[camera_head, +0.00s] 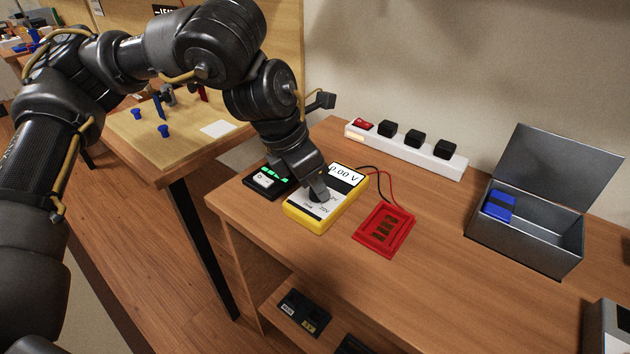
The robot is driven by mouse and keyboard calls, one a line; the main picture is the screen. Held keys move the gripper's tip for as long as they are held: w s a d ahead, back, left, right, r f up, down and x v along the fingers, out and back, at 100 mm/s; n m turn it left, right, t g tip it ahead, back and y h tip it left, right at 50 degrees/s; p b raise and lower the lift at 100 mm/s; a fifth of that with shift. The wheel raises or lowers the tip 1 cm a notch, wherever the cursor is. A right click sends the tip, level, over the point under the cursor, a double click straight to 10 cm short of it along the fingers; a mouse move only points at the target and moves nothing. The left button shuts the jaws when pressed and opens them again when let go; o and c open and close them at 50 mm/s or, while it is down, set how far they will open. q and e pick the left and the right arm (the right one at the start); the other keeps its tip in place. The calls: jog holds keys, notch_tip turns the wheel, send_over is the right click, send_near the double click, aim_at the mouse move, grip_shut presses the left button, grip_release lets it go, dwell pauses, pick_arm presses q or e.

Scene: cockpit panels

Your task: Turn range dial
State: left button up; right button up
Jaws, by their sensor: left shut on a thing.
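A yellow multimeter (334,213) lies face up on the wooden table, its screen reading 0.00 V. My left gripper (319,192) comes down from above onto the middle of the meter's face, where the range dial sits. The gripper is shut on the range dial, which is mostly hidden under the fingers. Part of the printed markings, such as 20V, shows beside it. My right gripper is not in view.
A red board (383,231) lies right of the meter, with black and red leads behind. A black device with green lights (265,181) is at left. A white power strip (432,163) stands behind. An open grey metal box (540,241) holds a blue item (499,206).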

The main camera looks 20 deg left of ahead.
pick_arm(q)
jog(key=n+t+y, duration=0.1)
jog(key=n, duration=0.3)
jog(key=shift+s+d+n, duration=0.1)
jog(key=shift+n, duration=0.2)
jog(key=shift+n+t+y, duration=0.3)
jog(key=shift+n+y, duration=0.2)
jog(key=shift+n, duration=0.4)
jog(key=shift+n+y, duration=0.4)
jog(key=shift+n, duration=0.6)
jog(key=shift+n+y, duration=0.3)
jog(key=shift+n, duration=0.4)
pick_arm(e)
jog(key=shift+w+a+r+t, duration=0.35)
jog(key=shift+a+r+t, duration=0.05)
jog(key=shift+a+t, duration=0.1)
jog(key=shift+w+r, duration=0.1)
pick_arm(q)
jog(key=o, duration=1)
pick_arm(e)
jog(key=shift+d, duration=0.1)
